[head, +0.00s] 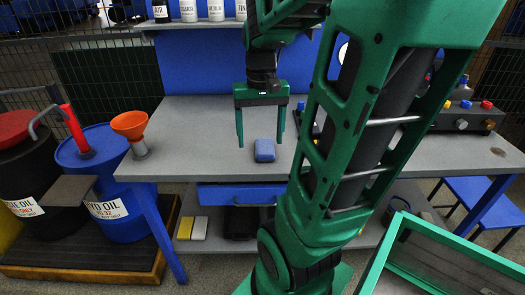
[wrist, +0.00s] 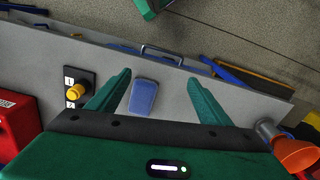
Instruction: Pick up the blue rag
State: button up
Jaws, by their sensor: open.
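The blue rag (head: 264,150) looks like a small folded blue block lying flat on the grey workbench top (head: 190,115), near its front edge. It also shows in the wrist view (wrist: 144,98), between and beyond the two fingers. My gripper (head: 260,142) points down over the bench with its green fingers spread apart. In the head view the rag appears between the fingertips. In the wrist view my gripper (wrist: 155,90) is open and empty. I cannot tell exactly how high the fingertips are above the bench.
An orange funnel (head: 130,124) stands at the bench's left end, beside blue and black oil drums. A control box with coloured buttons (head: 462,118) sits at the right. Bottles stand on a shelf behind. A blue drawer (head: 238,196) is under the bench.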

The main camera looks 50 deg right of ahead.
jog(key=m, duration=0.2)
send_over(264, 146)
jog(key=f, duration=0.4)
jog(key=shift+w+d+f, duration=0.15)
jog(key=shift+d+f, duration=0.25)
jog(key=shift+s+a+f, duration=0.15)
jog(key=shift+a+f, duration=0.05)
jog(key=shift+f, duration=1.25)
jog(key=shift+s+a+f, duration=0.1)
jog(key=shift+a+f, duration=0.05)
jog(key=shift+f, duration=1.3)
jog(key=c, duration=1.2)
jog(key=shift+r, duration=0.15)
